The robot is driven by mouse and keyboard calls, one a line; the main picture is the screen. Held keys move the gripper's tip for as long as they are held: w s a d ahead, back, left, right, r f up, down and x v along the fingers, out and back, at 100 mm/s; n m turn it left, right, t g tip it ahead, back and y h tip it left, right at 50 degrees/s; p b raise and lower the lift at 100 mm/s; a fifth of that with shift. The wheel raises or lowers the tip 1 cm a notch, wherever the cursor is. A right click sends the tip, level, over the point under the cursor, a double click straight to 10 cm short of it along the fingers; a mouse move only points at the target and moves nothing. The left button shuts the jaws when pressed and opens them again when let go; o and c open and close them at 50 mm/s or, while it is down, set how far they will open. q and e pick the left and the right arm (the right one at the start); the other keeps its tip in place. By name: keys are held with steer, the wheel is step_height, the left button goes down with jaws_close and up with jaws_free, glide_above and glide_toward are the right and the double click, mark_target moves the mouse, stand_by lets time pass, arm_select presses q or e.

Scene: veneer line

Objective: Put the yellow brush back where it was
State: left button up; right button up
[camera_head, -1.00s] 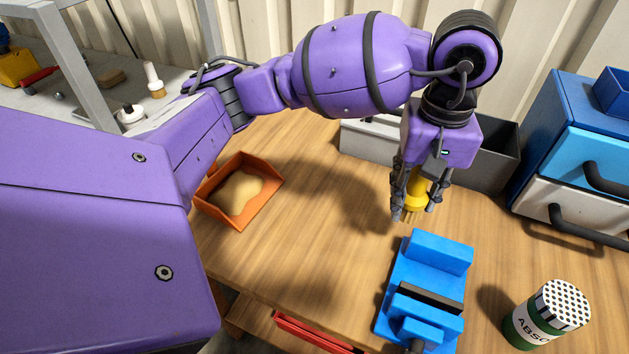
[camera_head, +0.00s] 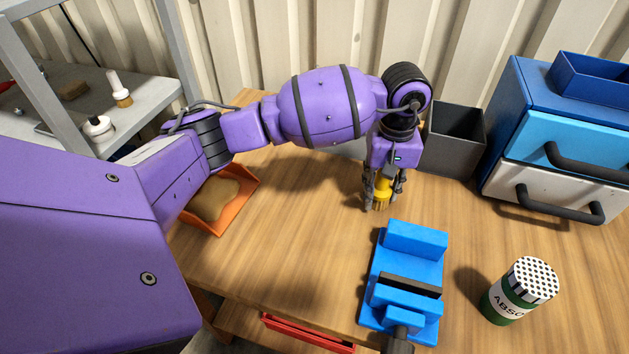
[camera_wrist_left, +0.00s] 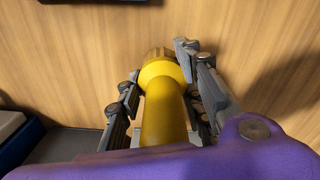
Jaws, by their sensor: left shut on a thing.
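The right gripper is not in view.
A blue vise (camera_head: 415,245) stands in front of the gripper. A green shaker can (camera_head: 510,305) is at right, near a drawer cabinet (camera_head: 545,185). A dark grey bin (camera_head: 455,150) stands behind. An orange tray (camera_head: 238,205) holds brown material at left. Bench between tray and vise is clear.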

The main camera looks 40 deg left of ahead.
arm_select(q)
steer(key=shift+r, duration=0.1)
steer(key=o, duration=1.2)
steer(key=shift+c, duration=0.2)
step_height(320, 180, up, 12)
steer(key=shift+r, duration=0.1)
